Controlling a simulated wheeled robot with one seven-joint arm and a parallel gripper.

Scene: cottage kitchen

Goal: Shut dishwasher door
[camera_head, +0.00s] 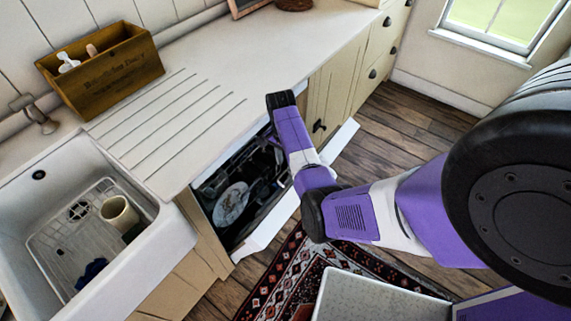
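The dishwasher (243,235) is under the counter, right of the sink. Its white door is tilted partly open, with its upper edge standing out from the cabinet front. The gap above it shows a dark interior with a plate (231,203) and rack parts. My purple and white arm crosses in front of the opening and hides the middle of the door. The arm's far dark end is over the counter edge. I cannot make out my gripper's fingers; they are hidden beyond or below the arm.
A white sink (152,232) with a cup (119,214) is at the left. A wooden box (103,74) stands on the counter (255,60). Cabinets and drawers (382,45) continue to the right. A patterned rug (272,290) lies on the wooden floor (400,125).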

